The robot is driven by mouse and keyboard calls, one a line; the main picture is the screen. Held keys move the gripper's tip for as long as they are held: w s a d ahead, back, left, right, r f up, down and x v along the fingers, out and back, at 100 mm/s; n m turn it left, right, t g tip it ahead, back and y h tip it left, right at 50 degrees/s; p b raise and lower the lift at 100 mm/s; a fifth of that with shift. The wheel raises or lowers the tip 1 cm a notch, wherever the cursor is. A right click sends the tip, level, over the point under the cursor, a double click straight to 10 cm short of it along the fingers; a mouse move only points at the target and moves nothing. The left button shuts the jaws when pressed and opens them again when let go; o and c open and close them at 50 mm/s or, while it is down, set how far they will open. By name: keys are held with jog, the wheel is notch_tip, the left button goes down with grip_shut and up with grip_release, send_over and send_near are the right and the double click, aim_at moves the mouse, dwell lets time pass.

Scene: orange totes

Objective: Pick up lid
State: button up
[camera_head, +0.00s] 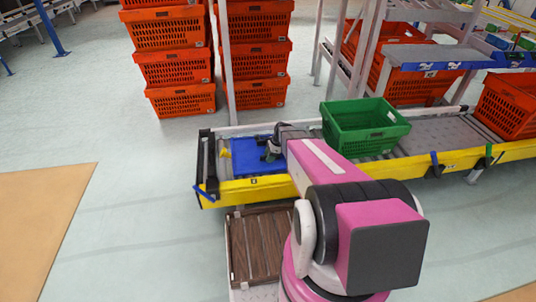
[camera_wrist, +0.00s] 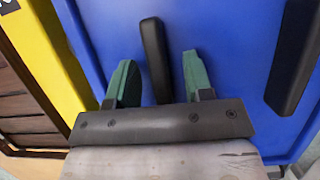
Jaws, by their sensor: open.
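The lid (camera_head: 246,158) is a flat blue panel lying at the left end of the conveyor. It fills most of the wrist view (camera_wrist: 225,30), where two black bar handles show on it. My gripper (camera_head: 271,152) is over the lid's right part in the head view. In the wrist view my gripper (camera_wrist: 159,62) is open, with its two green fingers on either side of one black handle (camera_wrist: 154,50). The fingers look apart from that handle. The other handle (camera_wrist: 294,60) is to the right. My arm hides part of the lid in the head view.
A green tote (camera_head: 365,128) stands on the conveyor right of the lid. The conveyor's yellow side rail (camera_head: 250,190) runs along the front. Stacked orange totes (camera_head: 180,98) stand behind. A brown slatted surface (camera_head: 253,245) lies in front. Open floor is at left.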

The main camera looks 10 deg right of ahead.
dwell(0.4)
grip_shut()
